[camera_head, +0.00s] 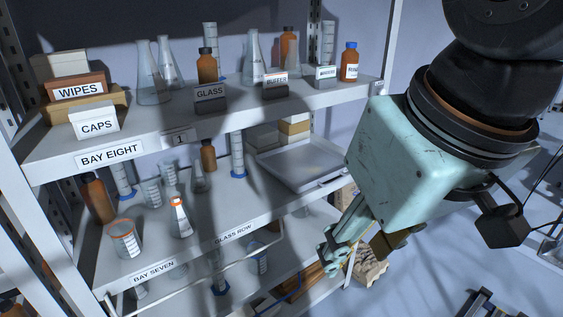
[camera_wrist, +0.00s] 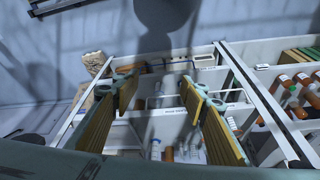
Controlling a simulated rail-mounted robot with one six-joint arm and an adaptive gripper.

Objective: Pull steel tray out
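A shallow, pale grey steel tray (camera_head: 300,163) lies flat on the right part of the middle shelf in the head view. Its front edge is close to the shelf's front edge. My gripper (camera_head: 350,258) is in front of and below the tray, apart from it, near the right shelf post. In the wrist view my gripper (camera_wrist: 157,85) has its two yellow-padded fingers wide apart, with nothing held between them. A pale flat surface shows beside the left finger in the wrist view, but I cannot tell whether it is the tray.
The middle shelf (camera_head: 215,225) holds glassware and brown bottles left of the tray. Pale boxes (camera_head: 293,127) stand behind the tray. The top shelf (camera_head: 150,130) above carries flasks, bottles and labelled boxes. Open floor (camera_head: 420,265) lies right of the rack.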

